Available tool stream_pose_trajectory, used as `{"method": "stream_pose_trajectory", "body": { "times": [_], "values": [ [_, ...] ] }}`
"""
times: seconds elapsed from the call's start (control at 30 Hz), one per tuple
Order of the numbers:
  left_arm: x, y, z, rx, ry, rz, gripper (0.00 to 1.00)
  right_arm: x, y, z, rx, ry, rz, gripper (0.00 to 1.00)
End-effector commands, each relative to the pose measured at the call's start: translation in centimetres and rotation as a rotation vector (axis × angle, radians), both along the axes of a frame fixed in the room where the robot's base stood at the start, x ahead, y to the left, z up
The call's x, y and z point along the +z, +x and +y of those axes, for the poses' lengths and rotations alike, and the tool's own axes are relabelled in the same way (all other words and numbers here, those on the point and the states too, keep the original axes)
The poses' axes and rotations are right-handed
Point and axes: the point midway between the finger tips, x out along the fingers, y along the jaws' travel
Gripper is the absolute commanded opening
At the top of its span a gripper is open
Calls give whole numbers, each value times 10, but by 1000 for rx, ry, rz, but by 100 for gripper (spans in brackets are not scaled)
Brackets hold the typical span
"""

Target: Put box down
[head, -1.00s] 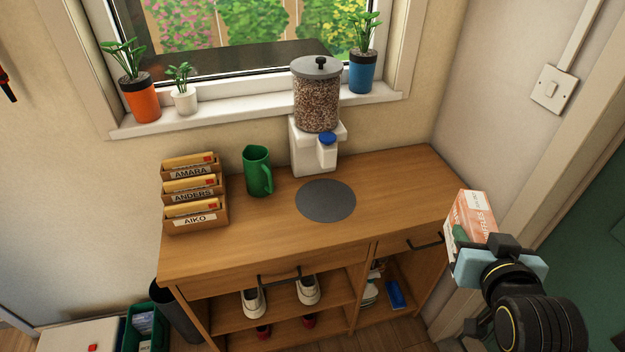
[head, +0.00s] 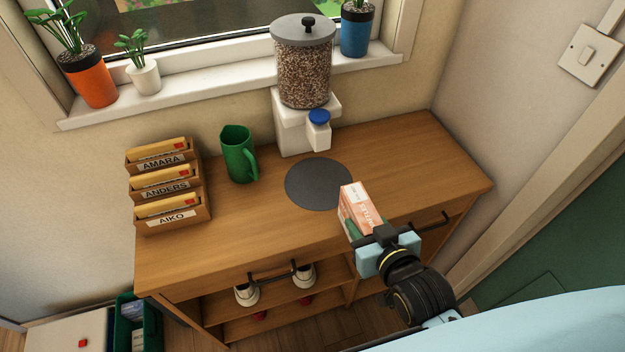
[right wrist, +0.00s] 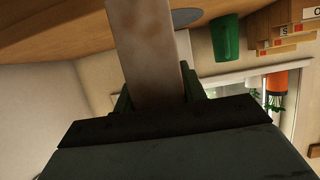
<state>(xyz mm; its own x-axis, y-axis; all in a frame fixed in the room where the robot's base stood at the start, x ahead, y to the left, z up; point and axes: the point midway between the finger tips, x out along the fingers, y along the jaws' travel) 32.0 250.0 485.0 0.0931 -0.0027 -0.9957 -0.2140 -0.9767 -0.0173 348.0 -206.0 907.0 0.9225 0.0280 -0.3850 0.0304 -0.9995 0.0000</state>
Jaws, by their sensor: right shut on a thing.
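A small box (head: 358,212) with orange, white and green sides is held in my right gripper (head: 372,238). The box is tilted in the head view and shows over the front part of the wooden cabinet top (head: 240,225), just in front of the round grey mat (head: 319,184). Whether it touches the cabinet top I cannot tell. In the right wrist view the box (right wrist: 150,50) is a brownish slab between the dark fingers, and the gripper hides its near end. My left gripper is not in view.
A green mug (head: 238,155) and a letter rack (head: 170,190) stand on the left of the cabinet top. A grain dispenser (head: 304,75) stands behind the mat. The cabinet top's right part is clear. A drawer handle (head: 425,226) juts from the front.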

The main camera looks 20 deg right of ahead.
Motion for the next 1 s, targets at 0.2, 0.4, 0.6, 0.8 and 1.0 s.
{"method": "stream_pose_trajectory", "body": {
  "times": [0.2,0.4,0.6,0.8,1.0],
  "values": [
    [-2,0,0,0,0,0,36,-13,2,0,3,1,-12,3],
    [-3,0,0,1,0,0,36,-11,49,1,3,1,-14,3],
    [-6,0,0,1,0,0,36,-12,96,3,3,1,-11,3],
    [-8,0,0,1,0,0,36,-13,123,4,3,1,-8,3],
    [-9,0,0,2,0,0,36,-12,141,5,3,1,-10,3]
  ]
}}
